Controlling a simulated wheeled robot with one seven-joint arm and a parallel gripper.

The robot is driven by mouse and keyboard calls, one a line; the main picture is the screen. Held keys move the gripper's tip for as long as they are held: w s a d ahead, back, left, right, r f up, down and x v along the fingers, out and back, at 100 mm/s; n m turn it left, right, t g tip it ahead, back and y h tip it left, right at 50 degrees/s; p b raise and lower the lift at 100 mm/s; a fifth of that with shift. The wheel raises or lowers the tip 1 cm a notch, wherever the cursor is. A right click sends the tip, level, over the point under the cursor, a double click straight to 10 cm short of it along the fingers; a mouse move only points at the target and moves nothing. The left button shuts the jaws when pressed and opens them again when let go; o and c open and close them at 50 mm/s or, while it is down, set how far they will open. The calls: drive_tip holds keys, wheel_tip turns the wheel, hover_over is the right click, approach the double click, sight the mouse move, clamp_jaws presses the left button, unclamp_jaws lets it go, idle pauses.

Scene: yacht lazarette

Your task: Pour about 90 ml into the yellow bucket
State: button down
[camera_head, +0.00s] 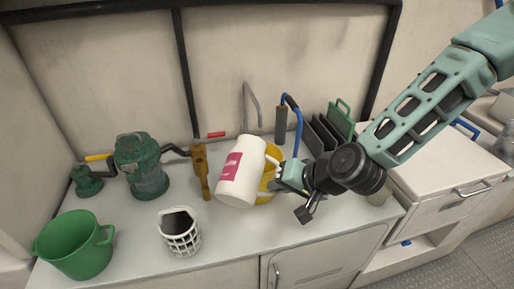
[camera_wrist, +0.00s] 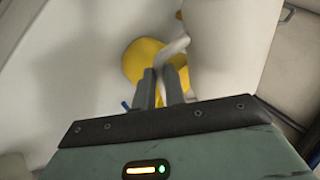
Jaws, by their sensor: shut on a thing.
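A white jug (camera_head: 241,172) with a pink label is held in the air, tilted, in front of the yellow bucket (camera_head: 267,187). My gripper (camera_head: 283,172) is shut on the jug's handle at its right side. In the wrist view the fingers (camera_wrist: 162,88) close on the pale handle (camera_wrist: 176,46), and the white jug body (camera_wrist: 232,45) fills the upper right. The yellow bucket (camera_wrist: 143,58) shows beyond the fingers. The jug hides much of the bucket in the head view. The bucket's inside and any liquid are not visible.
A green bucket (camera_head: 75,246) and a white lattice basket (camera_head: 180,234) stand at the counter's front left. A green strainer housing (camera_head: 142,165) and a brass valve (camera_head: 201,170) stand behind. A dark rack (camera_head: 322,134) is at the back right. The front middle counter (camera_head: 235,232) is clear.

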drive_tip(key=shift+w+r+g+p, duration=0.25)
drive_tip(key=shift+g+p, duration=0.15)
drive_tip(key=shift+p, duration=0.3)
drive_tip(key=shift+w+d+m+g+y+p, duration=0.15)
drive_tip(key=shift+w+m+g+y+p, duration=0.2)
drive_tip(key=shift+p, duration=0.4)
drive_tip(key=shift+r+m+g+p, duration=0.25)
drive_tip(key=shift+g+p, duration=0.2)
drive_tip(key=shift+p, duration=0.35)
drive_tip(key=shift+s+d, duration=0.1)
drive_tip(key=shift+d, duration=0.1)
drive_tip(key=shift+r+m+g+y+p, duration=0.35)
drive_tip(key=shift+r+g+p, duration=0.25)
drive_tip(key=shift+p, duration=0.85)
idle(0.5)
drive_tip(key=shift+s+a+f+n+t+h+b, duration=0.15)
drive_tip(key=shift+f+n+t+b, duration=0.35)
drive_tip(key=shift+b, duration=1.05)
drive_tip(key=shift+s+f+n+t+h+b, duration=0.1)
drive_tip(key=shift+s+f+n+t+b, duration=0.25)
drive_tip(key=shift+t+b, duration=0.9)
drive_tip(key=shift+s+a+f+n+t+h+b, duration=0.15)
drive_tip(key=shift+f+t+b, duration=0.35)
drive_tip(key=shift+b, duration=1.35)
